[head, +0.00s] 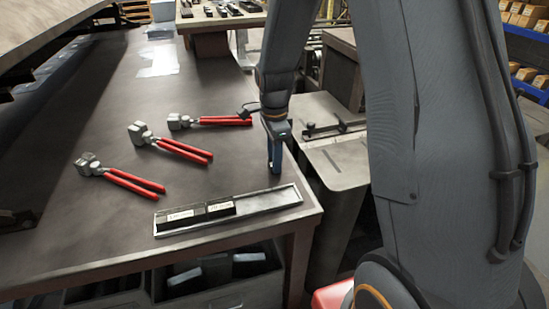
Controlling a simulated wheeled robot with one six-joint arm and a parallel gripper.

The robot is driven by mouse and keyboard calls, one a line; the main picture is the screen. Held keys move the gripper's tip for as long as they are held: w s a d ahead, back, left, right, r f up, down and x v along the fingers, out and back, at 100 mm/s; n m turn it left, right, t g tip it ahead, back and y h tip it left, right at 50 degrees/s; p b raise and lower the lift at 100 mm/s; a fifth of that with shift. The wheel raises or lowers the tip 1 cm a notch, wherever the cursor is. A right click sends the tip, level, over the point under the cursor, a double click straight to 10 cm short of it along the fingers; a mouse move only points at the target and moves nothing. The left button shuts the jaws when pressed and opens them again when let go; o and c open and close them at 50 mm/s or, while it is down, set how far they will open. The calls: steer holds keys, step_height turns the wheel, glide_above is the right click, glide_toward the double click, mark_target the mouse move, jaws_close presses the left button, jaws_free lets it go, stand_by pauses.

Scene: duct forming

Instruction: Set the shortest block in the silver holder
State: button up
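The silver holder (270,201) is a long shallow tray near the front right corner of the dark workbench. Two black blocks with pale labels lie end to end in its left and middle part: a left block (181,217) and a right block (221,209). The right part of the holder is empty. My gripper (275,170) points down just behind the holder's right part. Its fingers show edge-on, so I cannot tell whether they are open or shut, or hold anything. No loose block is clearly visible on the bench.
Three red-handled pliers-like tools (178,148) lie behind and left of the holder. Papers (158,60) lie farther back. Bins (215,280) stand under the bench. A metal machine table (335,158) stands right of the bench. Bench space between the tools and holder is clear.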

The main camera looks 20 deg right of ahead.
jaws_close()
steer(key=shift+r, duration=0.1)
step_height(320, 180, up, 9)
steer(key=p, duration=0.6)
steer(key=shift+p, duration=0.4)
